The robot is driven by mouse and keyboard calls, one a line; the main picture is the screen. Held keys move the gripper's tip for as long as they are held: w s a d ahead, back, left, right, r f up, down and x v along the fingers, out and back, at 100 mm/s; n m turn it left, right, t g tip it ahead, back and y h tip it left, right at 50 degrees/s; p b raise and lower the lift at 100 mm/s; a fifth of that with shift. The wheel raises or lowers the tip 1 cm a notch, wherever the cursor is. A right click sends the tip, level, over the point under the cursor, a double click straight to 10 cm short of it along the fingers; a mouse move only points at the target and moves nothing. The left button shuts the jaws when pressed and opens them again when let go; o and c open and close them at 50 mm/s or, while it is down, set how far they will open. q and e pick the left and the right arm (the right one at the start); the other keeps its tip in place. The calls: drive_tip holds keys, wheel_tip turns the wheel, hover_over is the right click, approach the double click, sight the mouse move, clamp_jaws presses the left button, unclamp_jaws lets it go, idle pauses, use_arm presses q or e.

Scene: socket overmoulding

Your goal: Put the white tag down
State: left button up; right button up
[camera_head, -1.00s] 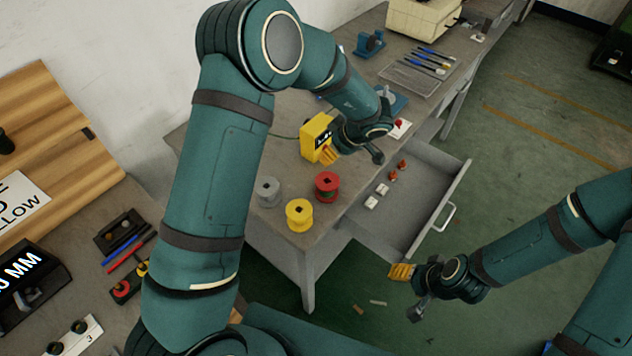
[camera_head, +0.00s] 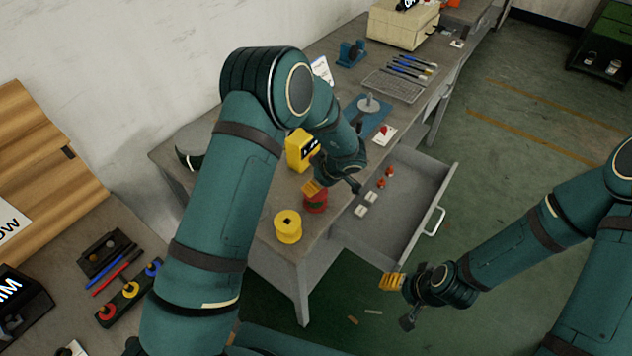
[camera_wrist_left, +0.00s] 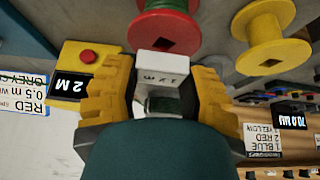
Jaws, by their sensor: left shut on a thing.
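A white tag (camera_wrist_left: 161,66) with dark print is between the yellow fingers of my left gripper (camera_wrist_left: 160,88) in the left wrist view. The fingers are shut on it. In the head view my left gripper (camera_head: 312,188) is over the bench, close to the red spool (camera_head: 317,206), and the tag cannot be made out there. In the wrist view the red spool (camera_wrist_left: 168,28) is just beyond the tag; I cannot tell whether they touch. My right gripper (camera_head: 391,282) is off the bench, over the floor near the drawer; its finger opening is unclear.
A yellow spool (camera_head: 288,232) stands near the bench's front corner. A yellow box (camera_head: 298,153) with a display is behind my left gripper. An open drawer (camera_head: 420,185) holds small white and red parts. A blue mat (camera_head: 372,108) lies farther along the bench (camera_head: 225,130).

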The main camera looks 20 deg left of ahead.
use_arm(q)
drive_tip(key=shift+s+r, duration=0.1)
drive_tip(key=shift+f, duration=0.5)
drive_tip(key=shift+f, duration=0.1)
drive_tip(key=o, duration=0.8)
drive_tip(key=shift+r, duration=0.25)
drive_tip(key=p+v, duration=0.1)
drive_tip(key=v, duration=1.1)
drive_tip(key=shift+r+p, duration=0.35)
